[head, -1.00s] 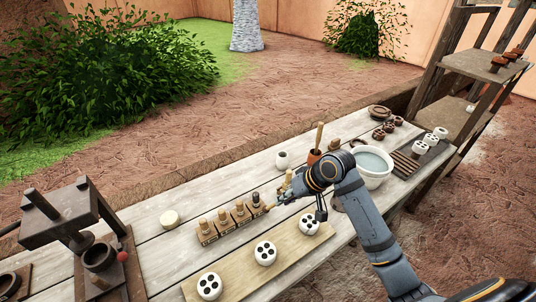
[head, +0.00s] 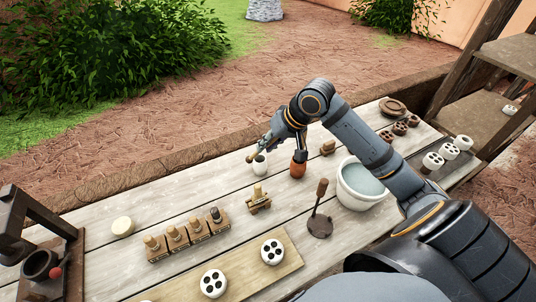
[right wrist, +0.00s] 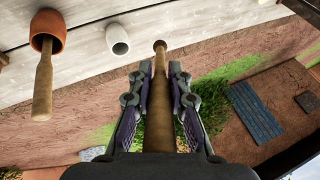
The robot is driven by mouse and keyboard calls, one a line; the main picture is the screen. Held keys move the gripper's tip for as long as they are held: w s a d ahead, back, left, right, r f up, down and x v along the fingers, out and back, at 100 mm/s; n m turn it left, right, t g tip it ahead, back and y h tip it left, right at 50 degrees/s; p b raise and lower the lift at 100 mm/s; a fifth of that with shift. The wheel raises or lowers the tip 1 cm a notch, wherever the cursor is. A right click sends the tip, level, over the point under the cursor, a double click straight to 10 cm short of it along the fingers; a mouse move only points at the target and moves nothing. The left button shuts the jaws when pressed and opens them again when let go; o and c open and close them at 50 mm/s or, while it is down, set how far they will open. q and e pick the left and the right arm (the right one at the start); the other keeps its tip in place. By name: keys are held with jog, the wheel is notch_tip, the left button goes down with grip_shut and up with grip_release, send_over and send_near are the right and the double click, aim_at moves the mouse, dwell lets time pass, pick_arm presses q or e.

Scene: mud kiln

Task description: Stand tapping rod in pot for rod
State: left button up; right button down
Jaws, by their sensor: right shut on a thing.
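My right gripper (head: 266,144) is shut on the wooden tapping rod (right wrist: 158,105), which has a rounded knob at its far end. In the head view the rod slants down to the left, its lower end close to the rim of a small white pot (head: 259,165). In the right wrist view the white pot (right wrist: 118,40) looks empty and the rod's knob is beside it, apart in the picture. An orange clay pot (head: 298,169) stands to the right; in the right wrist view (right wrist: 47,30) another wooden stick is in it. My left gripper is not in view.
Several wooden stamps (head: 175,237) stand in a row, with one apart (head: 258,201). A dark long-handled tool (head: 320,223), a white water bowl (head: 362,184) and a board (head: 238,275) with white holed pieces are nearer. The planks left of the white pot are clear.

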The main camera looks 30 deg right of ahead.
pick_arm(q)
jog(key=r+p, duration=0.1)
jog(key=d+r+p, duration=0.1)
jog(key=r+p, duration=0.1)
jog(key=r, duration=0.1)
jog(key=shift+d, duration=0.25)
pick_arm(e)
jog(key=w+d+f, duration=0.7)
jog(key=f, duration=0.4)
jog(key=shift+d+f, duration=0.2)
jog(key=shift+d, duration=0.1)
jog(key=shift+s, duration=0.1)
